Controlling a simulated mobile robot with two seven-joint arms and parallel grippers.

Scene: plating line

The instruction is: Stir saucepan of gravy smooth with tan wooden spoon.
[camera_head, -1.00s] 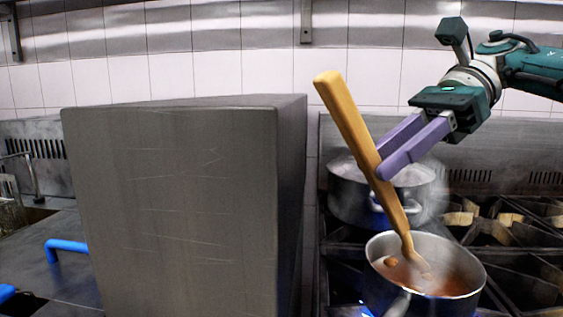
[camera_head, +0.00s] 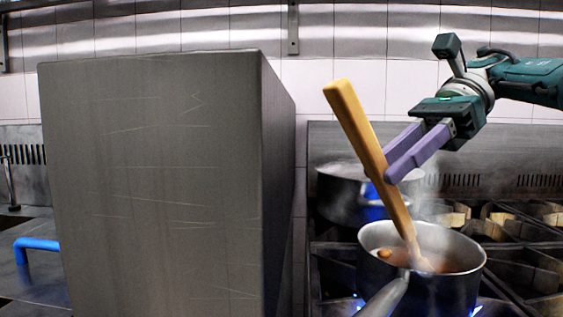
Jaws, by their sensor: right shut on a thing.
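The tan wooden spoon (camera_head: 362,130) slants down from upper left, its lower end in the gravy (camera_head: 443,263). The saucepan (camera_head: 441,294) is steel, holds brown-red gravy with a small orange-brown lump near its left side, and sits on the stove. Its handle points toward the front. My right gripper (camera_head: 388,170) has purple fingers and is shut on the spoon's shaft, above and behind the pan. The spoon's tip is hidden in the gravy. My left gripper is out of view.
A large grey metal box (camera_head: 160,190) fills the left-centre. Blue flames show under the saucepan. Burner grates (camera_head: 520,265) lie bare at right. A blue pipe-like piece (camera_head: 37,243) is at far left.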

